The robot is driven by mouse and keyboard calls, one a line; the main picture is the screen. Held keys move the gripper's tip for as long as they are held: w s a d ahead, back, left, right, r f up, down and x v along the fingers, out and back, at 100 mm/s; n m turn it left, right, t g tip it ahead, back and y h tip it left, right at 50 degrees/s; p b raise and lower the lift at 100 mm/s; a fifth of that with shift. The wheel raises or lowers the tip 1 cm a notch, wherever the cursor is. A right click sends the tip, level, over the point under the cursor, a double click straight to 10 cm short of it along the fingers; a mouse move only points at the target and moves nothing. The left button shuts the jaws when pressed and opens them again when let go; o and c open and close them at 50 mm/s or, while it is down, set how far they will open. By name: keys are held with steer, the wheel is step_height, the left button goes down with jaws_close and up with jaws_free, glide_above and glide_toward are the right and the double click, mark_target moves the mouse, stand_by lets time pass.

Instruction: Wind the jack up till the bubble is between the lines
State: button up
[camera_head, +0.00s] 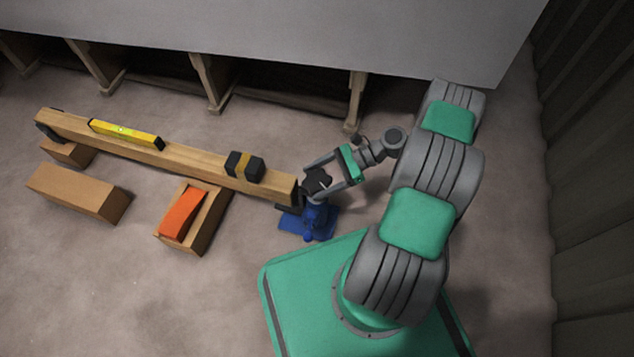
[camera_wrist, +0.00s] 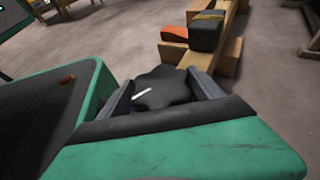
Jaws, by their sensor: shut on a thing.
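The blue jack (camera_head: 312,222) stands on the floor under the right end of a long wooden beam (camera_head: 205,170). Its black star-shaped knob (camera_head: 318,180) sits at the top, beside the beam's end. My gripper (camera_head: 325,177) reaches in from the right and is shut on the knob. In the wrist view the knob (camera_wrist: 160,88) shows between both fingers, with a white mark on its face. A yellow spirit level (camera_head: 126,133) lies on the left part of the beam. Its bubble is too small to read.
A dark block with a yellow band (camera_head: 245,166) sits on the beam. An orange wedge (camera_head: 182,213) lies on a wooden block (camera_head: 208,222) in front. Another wooden block (camera_head: 78,192) lies at left. A pale hull on wooden props (camera_head: 210,85) stands behind. The front left floor is clear.

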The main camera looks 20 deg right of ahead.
steer(key=shift+f+n+g+b, duration=0.25)
steer(key=shift+n+g+b, duration=0.25)
steer(key=shift+n+g, duration=0.35)
steer(key=shift+r, duration=0.1)
steer(key=o, duration=1)
steer(key=shift+o, duration=0.2)
